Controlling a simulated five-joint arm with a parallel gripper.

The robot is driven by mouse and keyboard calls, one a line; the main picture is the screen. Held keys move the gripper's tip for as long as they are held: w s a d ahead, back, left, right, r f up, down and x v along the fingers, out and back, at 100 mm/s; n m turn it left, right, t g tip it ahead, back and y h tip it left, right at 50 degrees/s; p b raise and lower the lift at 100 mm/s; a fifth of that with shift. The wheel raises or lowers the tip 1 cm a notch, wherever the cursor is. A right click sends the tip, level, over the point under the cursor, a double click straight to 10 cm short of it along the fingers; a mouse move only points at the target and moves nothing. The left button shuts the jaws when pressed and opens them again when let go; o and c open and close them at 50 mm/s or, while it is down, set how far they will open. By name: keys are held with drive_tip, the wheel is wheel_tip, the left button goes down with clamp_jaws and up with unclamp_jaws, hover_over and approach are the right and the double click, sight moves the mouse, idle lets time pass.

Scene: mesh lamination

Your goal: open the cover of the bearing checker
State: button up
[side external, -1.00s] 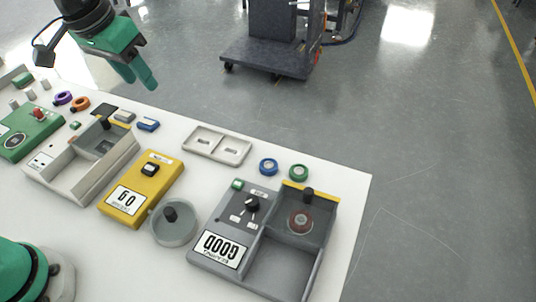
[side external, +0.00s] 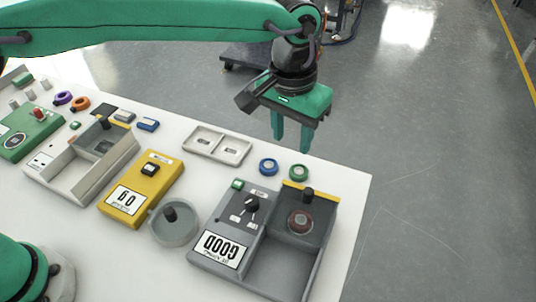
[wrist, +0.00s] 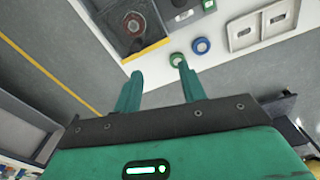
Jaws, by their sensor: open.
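The cover also shows in the wrist view (wrist: 112,28). My gripper (side external: 293,140) is open and empty, pointing down, above and behind the checker near the table's back edge. In the wrist view its fingers (wrist: 158,70) are apart with nothing between them.
A blue ring (side external: 268,166) and a green ring (side external: 299,171) lie behind the checker, near a white two-pocket tray (side external: 217,145). A round clear-lidded dish (side external: 174,223) and a yellow device (side external: 141,195) stand to the left. Beyond the table's back edge is open floor.

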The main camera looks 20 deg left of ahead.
hover_over(308, 190)
wheel_tip(308, 190, down, 3)
drive_tip(key=shift+d+f, duration=0.1)
drive_tip(key=shift+f, duration=0.1)
drive_tip(key=shift+f, duration=3.85)
clamp_jaws()
